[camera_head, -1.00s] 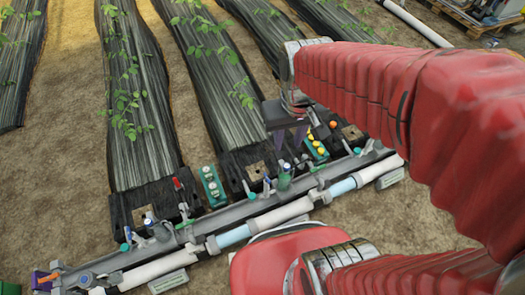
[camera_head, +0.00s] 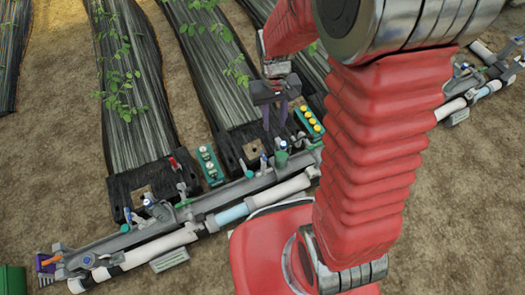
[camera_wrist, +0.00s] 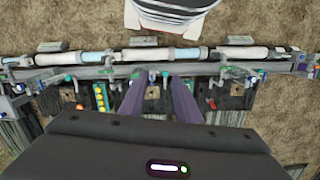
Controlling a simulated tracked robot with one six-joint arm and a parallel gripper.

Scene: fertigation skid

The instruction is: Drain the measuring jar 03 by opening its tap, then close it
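My gripper (camera_head: 273,120) hangs above the pipe assembly with its two purple fingers apart and nothing between them. In the wrist view the gripper (camera_wrist: 157,84) points toward the pipe run, its fingers overlapping the row of fittings. Small jars and taps line the grey pipe (camera_head: 230,191). Another blue-handled tap (camera_head: 148,203) is farther left. I cannot read any number, so I cannot tell which jar is 03, nor whether its tap is open.
A green block with yellow caps (camera_head: 309,123) and one with pale caps (camera_head: 210,164) sit behind the pipe. Plant beds (camera_head: 125,110) lie behind. Bare soil (camera_head: 120,60) lies between beds.

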